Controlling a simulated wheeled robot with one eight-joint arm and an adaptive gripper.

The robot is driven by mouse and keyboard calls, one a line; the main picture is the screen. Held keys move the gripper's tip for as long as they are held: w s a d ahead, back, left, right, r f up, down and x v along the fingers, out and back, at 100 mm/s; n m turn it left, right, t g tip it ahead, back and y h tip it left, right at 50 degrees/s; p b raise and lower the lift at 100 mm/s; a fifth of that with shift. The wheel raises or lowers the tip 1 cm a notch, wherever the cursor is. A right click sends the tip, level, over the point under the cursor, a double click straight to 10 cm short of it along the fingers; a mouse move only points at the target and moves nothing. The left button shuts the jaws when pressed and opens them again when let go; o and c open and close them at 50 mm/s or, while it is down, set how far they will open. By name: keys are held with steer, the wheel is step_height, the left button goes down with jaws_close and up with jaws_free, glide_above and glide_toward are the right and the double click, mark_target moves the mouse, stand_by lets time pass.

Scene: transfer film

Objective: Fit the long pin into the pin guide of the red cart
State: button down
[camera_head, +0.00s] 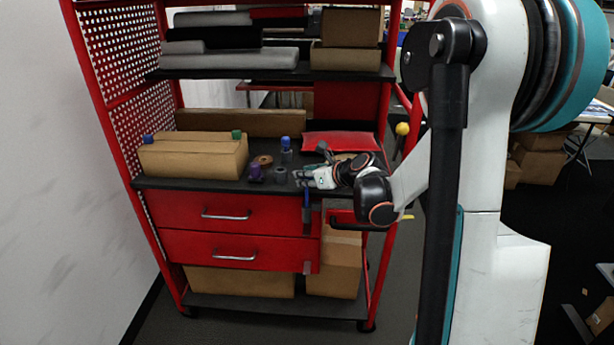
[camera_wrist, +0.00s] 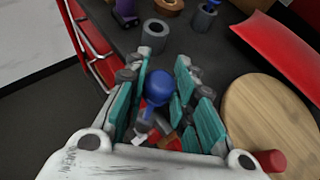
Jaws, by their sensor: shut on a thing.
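The red cart (camera_head: 190,214) stands ahead with a dark worktop and two drawers. My gripper (camera_head: 308,181) is at the worktop's front edge, right of the drawers. It is shut on the long pin (camera_head: 306,197), which is blue and hangs roughly upright below the fingers. In the wrist view the pin's round blue head (camera_wrist: 158,88) shows between the teal finger pads of my gripper (camera_wrist: 163,98). A dark grey block that looks like the pin guide (camera_head: 306,215) sits on the cart's front below the pin. I cannot tell whether the pin's lower end is inside it.
A grey hollow cylinder (camera_head: 280,175), a purple piece (camera_head: 255,173), a brown ring (camera_head: 265,161) and a blue-topped grey piece (camera_head: 286,150) stand left of my gripper. A cardboard box (camera_head: 193,158) is farther left. A red tray (camera_wrist: 278,50) and round wooden board (camera_wrist: 265,120) lie at right.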

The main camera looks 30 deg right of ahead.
steer(key=shift+f+b, duration=0.3)
steer(key=shift+f, duration=1.65)
steer(key=c, duration=1.3)
jaws_free()
steer(key=v, duration=1.2)
steer(key=shift+f, duration=0.1)
